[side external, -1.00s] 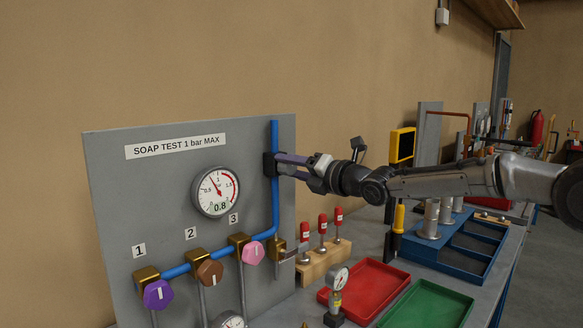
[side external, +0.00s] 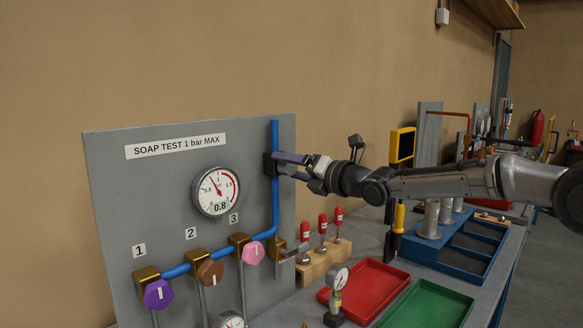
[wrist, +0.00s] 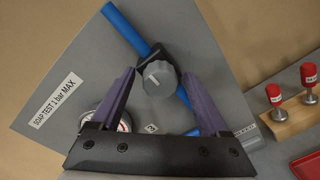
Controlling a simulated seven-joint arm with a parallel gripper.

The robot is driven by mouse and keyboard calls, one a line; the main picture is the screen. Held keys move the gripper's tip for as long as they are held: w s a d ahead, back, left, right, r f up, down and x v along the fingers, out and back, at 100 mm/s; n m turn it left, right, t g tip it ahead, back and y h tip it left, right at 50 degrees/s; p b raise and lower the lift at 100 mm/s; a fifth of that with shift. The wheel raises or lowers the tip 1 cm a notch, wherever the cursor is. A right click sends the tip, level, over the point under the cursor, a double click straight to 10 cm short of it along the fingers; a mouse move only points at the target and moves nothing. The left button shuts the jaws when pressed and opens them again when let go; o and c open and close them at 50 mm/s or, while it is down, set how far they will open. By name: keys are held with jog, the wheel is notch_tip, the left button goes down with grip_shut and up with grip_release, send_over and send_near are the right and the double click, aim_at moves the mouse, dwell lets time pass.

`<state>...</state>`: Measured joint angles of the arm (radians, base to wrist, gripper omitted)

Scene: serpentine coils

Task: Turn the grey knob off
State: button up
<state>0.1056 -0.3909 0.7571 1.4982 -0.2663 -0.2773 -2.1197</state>
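The grey knob (wrist: 158,77) sits on a black valve body (side external: 268,164) on the upright blue pipe (side external: 275,210) of the grey panel. In the wrist view the knob lies between the two purple fingertips, with a gap on each side. A light mark shows on its face; its exact direction is hard to read. My gripper (wrist: 161,74) is open around or just in front of the knob, not closed on it. In the side view my gripper (side external: 283,166) points left at the valve, and its fingers hide most of the knob.
The panel gauge (side external: 216,190) reads 0.8. Purple (side external: 158,294), brown (side external: 210,272) and pink (side external: 253,252) knobs line the lower pipe. Red-topped pieces in a wooden block (side external: 323,262), a red tray (side external: 368,288) and a green tray (side external: 428,305) lie below the arm.

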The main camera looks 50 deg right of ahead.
jog(key=shift+s, duration=0.15)
jog(key=s, duration=1.3)
jog(key=shift+s+a+r, duration=0.15)
jog(key=shift+s+a, duration=0.1)
jog(key=shift+s, duration=0.05)
